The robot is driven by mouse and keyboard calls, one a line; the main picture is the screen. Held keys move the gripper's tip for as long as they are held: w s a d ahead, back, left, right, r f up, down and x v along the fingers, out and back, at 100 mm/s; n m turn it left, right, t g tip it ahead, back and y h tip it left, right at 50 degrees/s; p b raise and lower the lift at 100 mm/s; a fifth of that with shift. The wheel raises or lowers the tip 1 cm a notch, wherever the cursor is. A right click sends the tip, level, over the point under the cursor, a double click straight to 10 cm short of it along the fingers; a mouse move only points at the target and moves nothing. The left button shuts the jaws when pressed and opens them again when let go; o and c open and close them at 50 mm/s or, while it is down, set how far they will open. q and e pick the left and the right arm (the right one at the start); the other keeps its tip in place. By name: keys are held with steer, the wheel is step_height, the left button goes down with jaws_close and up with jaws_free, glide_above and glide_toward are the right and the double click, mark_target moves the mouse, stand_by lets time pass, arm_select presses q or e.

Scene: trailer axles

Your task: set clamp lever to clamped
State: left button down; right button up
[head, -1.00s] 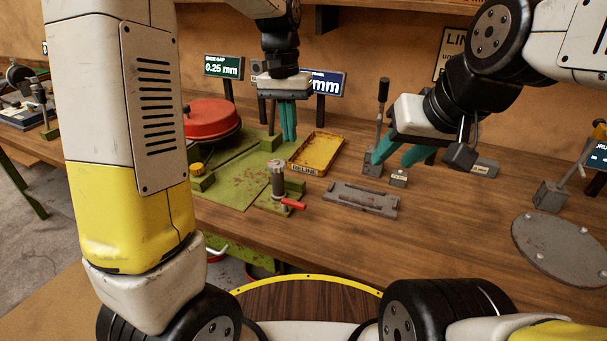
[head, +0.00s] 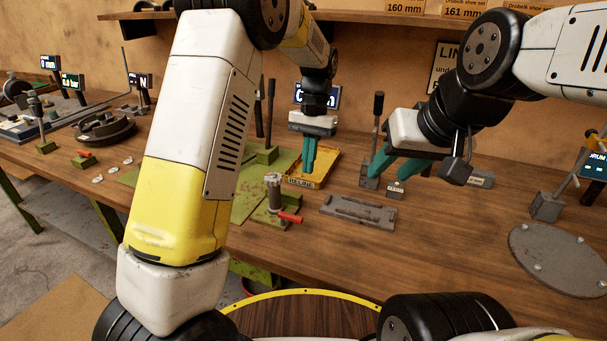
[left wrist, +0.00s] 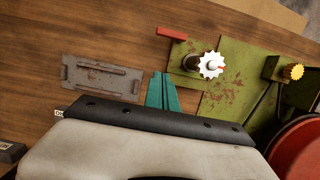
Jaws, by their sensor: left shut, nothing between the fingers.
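A small clamp fixture (head: 274,194) with an upright grey post stands on a green base. A red lever (head: 290,217) sticks out low on its right side, roughly level. In the left wrist view the red lever (left wrist: 171,33) lies left of the post's toothed white top (left wrist: 210,66). My left gripper (head: 309,157) is shut and empty, pointing down over the yellow tray, behind and right of the post. Its fingers also show in the left wrist view (left wrist: 161,92), apart from the lever. My right gripper (head: 396,166) is open and empty, further right near an upright black-handled lever (head: 376,120).
A yellow tray (head: 322,175) lies under my left gripper. A flat grey metal plate (head: 358,211) lies right of the fixture. A round grey plate (head: 558,258) is at the far right. A red drum (left wrist: 300,150) stands near the green plate. Bare wood lies around the grey plate.

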arm_select(q)
steer(key=x, duration=0.8)
steer(key=shift+s+f, duration=0.1)
steer(key=shift+f, duration=0.1)
steer(key=s, duration=0.1)
steer(key=s+a, duration=0.1)
steer(key=s, duration=0.1)
steer(key=shift+a+f, duration=0.15)
steer(key=shift+f, duration=0.15)
steer(key=shift+s+a, duration=0.15)
steer(key=shift+s, duration=0.25)
